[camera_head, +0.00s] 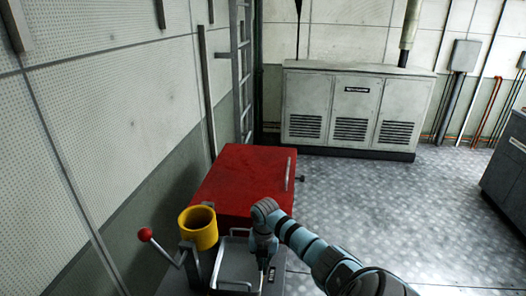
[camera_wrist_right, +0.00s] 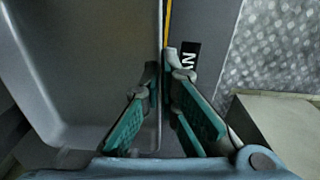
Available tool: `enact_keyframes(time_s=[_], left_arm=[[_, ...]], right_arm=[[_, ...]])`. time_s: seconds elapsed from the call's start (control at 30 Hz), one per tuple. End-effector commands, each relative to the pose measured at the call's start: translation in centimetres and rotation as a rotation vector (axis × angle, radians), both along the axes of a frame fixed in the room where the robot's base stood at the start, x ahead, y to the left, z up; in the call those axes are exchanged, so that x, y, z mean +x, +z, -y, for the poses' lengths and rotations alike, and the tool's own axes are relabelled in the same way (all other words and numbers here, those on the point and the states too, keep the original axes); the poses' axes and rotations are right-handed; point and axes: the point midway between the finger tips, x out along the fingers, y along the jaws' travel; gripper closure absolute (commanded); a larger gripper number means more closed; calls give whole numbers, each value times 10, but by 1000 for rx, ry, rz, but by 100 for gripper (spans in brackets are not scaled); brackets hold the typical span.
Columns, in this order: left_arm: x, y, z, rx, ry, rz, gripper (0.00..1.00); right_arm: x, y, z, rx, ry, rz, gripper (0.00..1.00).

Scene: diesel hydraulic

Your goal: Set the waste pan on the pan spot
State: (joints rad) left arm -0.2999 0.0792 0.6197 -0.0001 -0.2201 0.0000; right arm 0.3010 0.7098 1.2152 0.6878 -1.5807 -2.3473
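The waste pan (camera_head: 240,268) is a shallow grey tray with a pale rim, at the bottom middle of the head view, beside the yellow cup. It fills the left of the right wrist view (camera_wrist_right: 85,60). My right gripper (camera_head: 262,268) points down at the pan's right side. In the right wrist view its two teal-padded fingers (camera_wrist_right: 165,75) stand on either side of the pan's rim. I cannot tell whether they press on it. A black label with white letters (camera_wrist_right: 188,60) lies just right of the rim, partly cut off by a finger; I cannot clearly make out a pan spot. My left gripper is out of view.
A red cabinet top (camera_head: 245,178) lies behind the pan. A yellow cup (camera_head: 198,228) and a red-knobbed lever (camera_head: 146,235) stand at its left. A grey generator cabinet (camera_head: 355,110) stands at the back wall. The metal floor (camera_head: 400,215) at right is clear.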

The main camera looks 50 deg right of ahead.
Motion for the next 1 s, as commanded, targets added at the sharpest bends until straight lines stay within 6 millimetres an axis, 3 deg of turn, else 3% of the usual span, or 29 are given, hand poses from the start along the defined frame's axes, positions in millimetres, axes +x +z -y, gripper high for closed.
enact_keyframes(time_s=[0.6,0.77,1.0], left_arm=[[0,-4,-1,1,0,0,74],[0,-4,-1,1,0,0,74],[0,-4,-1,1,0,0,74]], right_arm=[[1,-6,0,0,0,1,100],[0,-6,0,0,0,1,78],[0,-6,0,1,0,1,78]])
